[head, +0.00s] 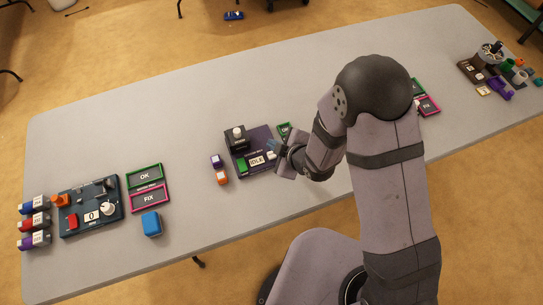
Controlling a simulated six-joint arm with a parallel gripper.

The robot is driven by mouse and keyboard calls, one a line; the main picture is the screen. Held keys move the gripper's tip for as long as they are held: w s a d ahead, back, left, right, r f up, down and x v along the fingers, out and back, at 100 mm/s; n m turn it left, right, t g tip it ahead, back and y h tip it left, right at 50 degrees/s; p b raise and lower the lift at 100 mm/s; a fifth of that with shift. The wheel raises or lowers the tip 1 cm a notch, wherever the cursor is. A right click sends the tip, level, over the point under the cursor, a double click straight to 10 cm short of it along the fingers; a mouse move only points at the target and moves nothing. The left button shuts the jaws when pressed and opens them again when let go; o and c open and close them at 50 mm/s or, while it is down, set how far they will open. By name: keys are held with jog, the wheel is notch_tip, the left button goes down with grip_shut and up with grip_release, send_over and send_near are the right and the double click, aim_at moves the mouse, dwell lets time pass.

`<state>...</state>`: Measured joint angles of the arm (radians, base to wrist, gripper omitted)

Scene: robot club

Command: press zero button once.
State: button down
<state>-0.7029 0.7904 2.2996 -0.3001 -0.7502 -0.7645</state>
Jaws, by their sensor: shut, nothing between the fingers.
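A dark board (76,231) at the left of the table carries a plate reading "0" (91,216), a red button-like block (71,221), a white round knob (107,209) and an orange part. Which part is the zero button, I cannot tell for sure.
Green "OK" (144,176) and pink "FIX" (150,198) trays lie right of the left board, with a blue block (152,224) below. Labelled coloured blocks (33,223) stand at the far left. Small purple and orange blocks (219,169) stand mid-table. More parts (487,60) lie far right.

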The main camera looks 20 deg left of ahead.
aim_at(274, 157)
jog(key=shift+f+b, duration=1.2)
jog(key=shift+f, duration=0.5)
jog(key=shift+f, duration=0.2)
dwell(0.7)
jog(key=shift+f+b, duration=0.25)
jog(key=shift+b, duration=0.25)
jog(key=shift+f+b, duration=0.5)
dwell(0.7)
jog(key=shift+r, duration=0.15)
jog(key=shift+r+p, duration=0.7)
jog(key=shift+r, duration=0.1)
notch_tip(274, 157, up, 5)
jog(key=p, duration=0.3)
jog(key=shift+p, duration=0.4)
